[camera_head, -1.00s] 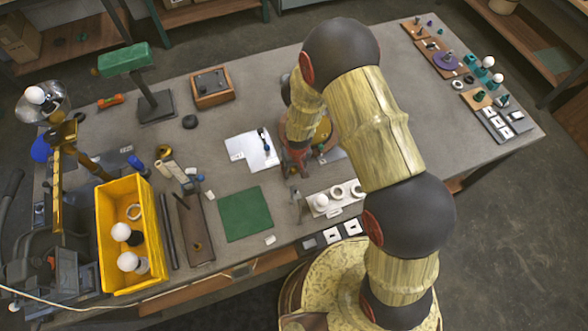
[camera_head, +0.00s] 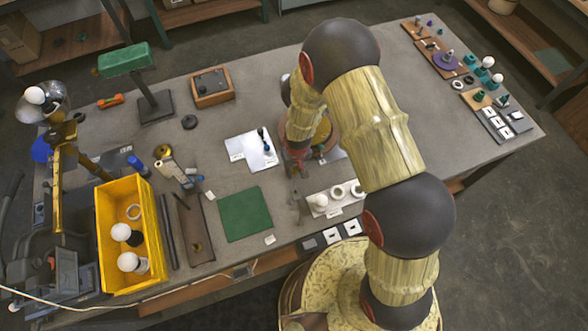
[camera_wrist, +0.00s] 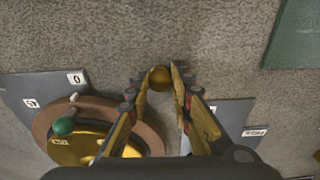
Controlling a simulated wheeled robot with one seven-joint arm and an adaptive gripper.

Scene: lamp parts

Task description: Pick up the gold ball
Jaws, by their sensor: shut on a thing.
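The gold ball (camera_wrist: 159,78) sits between the fingertips of my gripper (camera_wrist: 160,80) in the wrist view. My gripper is shut on it, with a finger on each side. Grey table surface shows around the ball; I cannot tell whether it touches the table. In the head view my gripper (camera_head: 297,168) points down at the middle of the table, and the ball cannot be made out there.
A gold disc in a brown ring, with a green knob (camera_wrist: 63,126), lies close left of my gripper. Labelled dark plates (camera_wrist: 35,92) lie beside it. A green mat (camera_head: 245,213), white sheet (camera_head: 236,146) and pale strip with white rings (camera_head: 320,211) are nearby.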

